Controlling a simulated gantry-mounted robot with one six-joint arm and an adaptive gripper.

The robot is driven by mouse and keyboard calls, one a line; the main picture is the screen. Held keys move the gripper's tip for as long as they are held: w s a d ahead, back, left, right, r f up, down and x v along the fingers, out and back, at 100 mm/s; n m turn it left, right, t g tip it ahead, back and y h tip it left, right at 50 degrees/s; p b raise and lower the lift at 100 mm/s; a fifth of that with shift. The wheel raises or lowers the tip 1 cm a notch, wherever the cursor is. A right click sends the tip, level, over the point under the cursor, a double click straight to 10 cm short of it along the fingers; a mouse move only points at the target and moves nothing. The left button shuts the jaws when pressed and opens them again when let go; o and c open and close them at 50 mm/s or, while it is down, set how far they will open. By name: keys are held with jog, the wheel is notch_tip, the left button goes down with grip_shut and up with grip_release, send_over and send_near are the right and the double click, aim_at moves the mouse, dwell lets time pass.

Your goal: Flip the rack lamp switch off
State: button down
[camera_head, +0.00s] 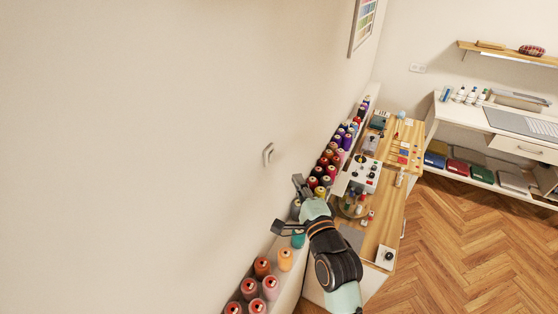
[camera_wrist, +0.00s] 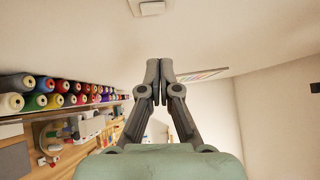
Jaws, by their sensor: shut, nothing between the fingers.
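A small pale switch plate (camera_head: 268,153) is on the cream wall, seen nearly edge-on. A square white plate, apparently the same switch, shows at the top edge of the wrist view (camera_wrist: 150,8), partly cut off. Which way its rocker is set cannot be told. My gripper (camera_head: 298,181) is to the lower right of the plate in the head view. In the wrist view my gripper (camera_wrist: 159,70) has its dark fingertips together with nothing held. The fingertips appear below the plate there, apart from it. The lamp itself is not clearly visible.
A rack of coloured thread spools (camera_head: 269,287) runs along the wall beside my arm. A wooden worktable (camera_head: 383,230) with small bottles and tools stands to its right. A framed colour chart (camera_head: 363,24) hangs farther along the wall. The wall around the plate is bare.

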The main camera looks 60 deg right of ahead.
aim_at(272, 157)
jog(key=w+d+r+p, duration=0.1)
jog(key=w+d, duration=0.3)
jog(key=w, duration=0.4)
jog(key=shift+p, duration=0.3)
